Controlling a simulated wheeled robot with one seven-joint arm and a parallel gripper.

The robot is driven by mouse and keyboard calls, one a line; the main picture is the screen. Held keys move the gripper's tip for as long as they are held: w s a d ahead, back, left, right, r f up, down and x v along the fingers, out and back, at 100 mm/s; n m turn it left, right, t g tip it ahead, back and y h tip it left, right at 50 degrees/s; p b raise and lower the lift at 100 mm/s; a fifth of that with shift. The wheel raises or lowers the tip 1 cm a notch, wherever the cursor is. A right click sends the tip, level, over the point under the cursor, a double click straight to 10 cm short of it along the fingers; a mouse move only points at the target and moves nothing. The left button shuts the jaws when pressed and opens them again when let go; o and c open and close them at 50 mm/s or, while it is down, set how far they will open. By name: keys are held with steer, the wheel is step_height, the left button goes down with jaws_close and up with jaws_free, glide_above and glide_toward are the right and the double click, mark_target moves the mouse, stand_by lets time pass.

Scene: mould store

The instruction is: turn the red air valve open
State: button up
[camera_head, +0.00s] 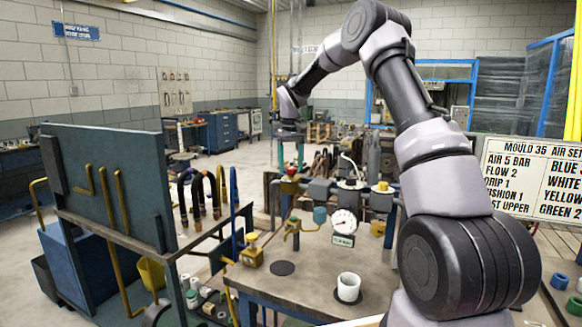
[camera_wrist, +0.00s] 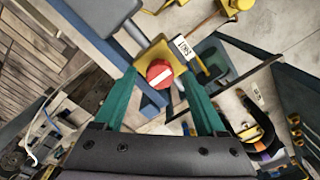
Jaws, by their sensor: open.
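The red air valve (camera_head: 291,171) is a small round red knob on a yellow body, at the left end of the pipe row above the bench. In the wrist view the red knob (camera_wrist: 159,74) faces me, with a white bar running slightly aslant across it. My gripper (camera_head: 290,160) points down over the valve. In the wrist view its two teal fingers (camera_wrist: 158,76) are open, one on each side of the knob. I cannot tell whether either finger touches it. A small white lettered tag (camera_wrist: 183,46) hangs beside the knob.
A pressure gauge (camera_head: 344,222) and a yellow cap (camera_head: 383,187) sit right of the valve on the pipework. A white cup (camera_head: 348,288) stands on the bench front. Dark hoses (camera_head: 215,190) hang to the left. A lettered sign (camera_head: 535,178) stands at right.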

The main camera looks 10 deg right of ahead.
steer(key=shift+f, duration=0.3)
jaws_close()
